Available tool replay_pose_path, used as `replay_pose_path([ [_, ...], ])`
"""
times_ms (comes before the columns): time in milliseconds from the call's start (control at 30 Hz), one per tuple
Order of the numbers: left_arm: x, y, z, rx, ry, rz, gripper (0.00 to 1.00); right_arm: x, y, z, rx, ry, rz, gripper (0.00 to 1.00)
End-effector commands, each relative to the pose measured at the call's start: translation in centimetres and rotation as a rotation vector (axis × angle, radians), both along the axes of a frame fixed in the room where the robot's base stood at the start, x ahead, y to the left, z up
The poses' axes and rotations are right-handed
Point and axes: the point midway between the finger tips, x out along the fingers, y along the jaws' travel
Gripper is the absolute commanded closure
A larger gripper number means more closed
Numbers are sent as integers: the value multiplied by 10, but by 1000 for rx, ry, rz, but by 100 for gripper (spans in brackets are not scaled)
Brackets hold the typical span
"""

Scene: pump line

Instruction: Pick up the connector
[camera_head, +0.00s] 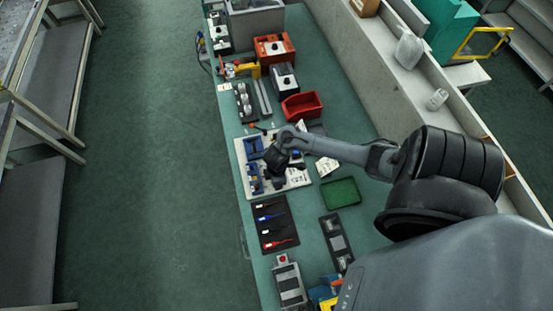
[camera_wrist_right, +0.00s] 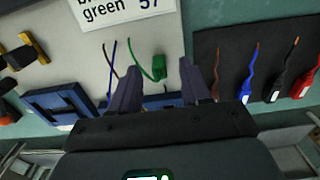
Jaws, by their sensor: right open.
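A small green connector (camera_wrist_right: 158,69) with a green wire lies over the white board (camera_wrist_right: 58,65) in the right wrist view. My right gripper (camera_wrist_right: 162,72) is open, with the connector between the lines of its two fingers, apart from both. I cannot tell how high the fingers are above it. In the head view my right gripper (camera_head: 274,158) is over the white board, and the connector is hidden or too small to make out. My left gripper is not in view.
Blue fixtures (camera_wrist_right: 58,104) sit on the board beside the fingers. A black mat (camera_head: 272,226) holds several coloured leads. A green tray (camera_head: 341,193) and a red bin (camera_head: 302,106) stand on the bench. A printed label (camera_wrist_right: 125,8) lies beyond the connector.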

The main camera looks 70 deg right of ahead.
Motion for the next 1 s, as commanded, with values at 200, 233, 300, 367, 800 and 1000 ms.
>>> replay_pose_path([
  [200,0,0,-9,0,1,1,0,0,0,-18,0,0,1,53],
  [233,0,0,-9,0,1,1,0,0,0,-19,-1,-1,1,53],
  [300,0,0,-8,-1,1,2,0,0,0,-19,-1,-1,1,53],
  [367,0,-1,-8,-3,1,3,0,0,0,-19,-1,-1,1,53],
  [800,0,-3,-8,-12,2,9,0,0,0,-18,-1,-1,1,100],
  [1000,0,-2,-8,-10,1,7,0,0,0,-18,-1,-1,1,100],
])
